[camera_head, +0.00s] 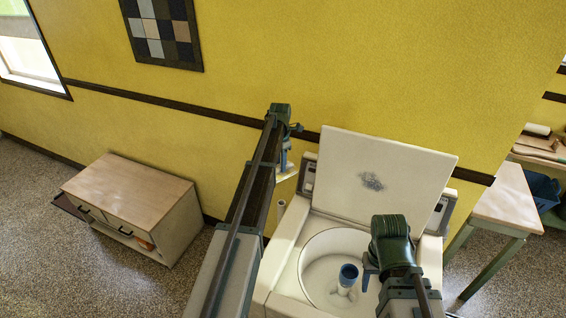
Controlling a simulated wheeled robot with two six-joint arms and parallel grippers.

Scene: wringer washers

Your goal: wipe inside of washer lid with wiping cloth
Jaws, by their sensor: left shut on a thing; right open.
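The washer lid (400,160) stands open, its white inner face turned toward me. A grey-blue smudge (372,181) marks the middle of that face. The white washer (287,245) is below it, with its round tub open. My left gripper (286,164) is left of the lid, apart from it, and is shut on a small pale piece that looks like the wiping cloth (287,174). Much of the cloth is hard to make out. My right gripper (369,276) is open and empty above the right part of the tub.
A blue-topped agitator (348,276) stands in the tub. A wooden table (507,197) stands right of the washer. The yellow wall (330,70) is close behind the lid. Speckled floor is clear between cabinet and washer.

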